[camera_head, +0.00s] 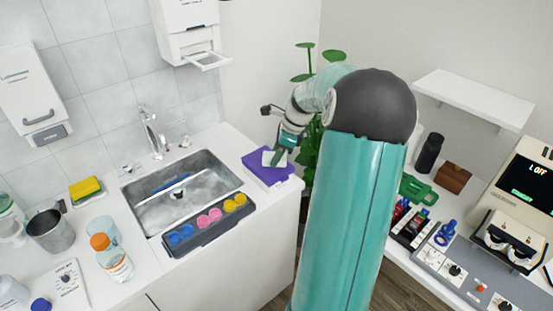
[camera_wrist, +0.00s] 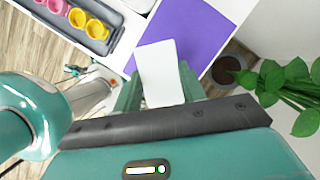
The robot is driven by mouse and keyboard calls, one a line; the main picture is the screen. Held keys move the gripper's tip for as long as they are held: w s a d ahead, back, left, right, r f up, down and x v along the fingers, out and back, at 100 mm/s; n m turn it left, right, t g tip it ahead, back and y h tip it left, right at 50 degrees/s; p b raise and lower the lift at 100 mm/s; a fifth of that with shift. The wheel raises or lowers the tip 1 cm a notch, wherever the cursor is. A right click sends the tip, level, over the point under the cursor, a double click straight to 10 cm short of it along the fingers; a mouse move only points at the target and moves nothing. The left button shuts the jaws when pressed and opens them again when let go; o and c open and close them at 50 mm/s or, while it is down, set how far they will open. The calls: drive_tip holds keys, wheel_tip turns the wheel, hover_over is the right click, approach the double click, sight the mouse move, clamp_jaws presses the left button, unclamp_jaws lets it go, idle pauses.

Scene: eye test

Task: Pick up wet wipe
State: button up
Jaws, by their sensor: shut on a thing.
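The wet wipe (camera_wrist: 160,70) is a white sheet between the two teal fingers of my gripper (camera_wrist: 160,90) in the wrist view. My gripper is shut on it. In the head view the wipe (camera_head: 267,158) shows as a small white patch over the purple box (camera_head: 264,174), beside my gripper (camera_head: 279,157). The purple box also shows behind the wipe in the wrist view (camera_wrist: 200,36). I cannot tell whether the wipe still touches the box. The fingers hide part of the wipe.
A grey tray (camera_head: 190,241) with several coloured cups lies in front of the metal sink (camera_head: 160,213), left of the box. A potted plant (camera_wrist: 283,88) stands on the right in the wrist view. Bottles and a metal beaker (camera_head: 50,232) stand at the counter's left.

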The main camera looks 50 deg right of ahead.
drive_tip(key=s+a+r, duration=0.7)
drive_tip(key=s+r, duration=0.3)
drive_tip(key=s, duration=0.2)
drive_tip(key=shift+r, duration=0.3)
drive_tip(key=shift+s, duration=0.1)
drive_tip(key=o, duration=0.5)
drive_tip(key=c, duration=0.4)
drive_tip(key=shift+a, duration=0.1)
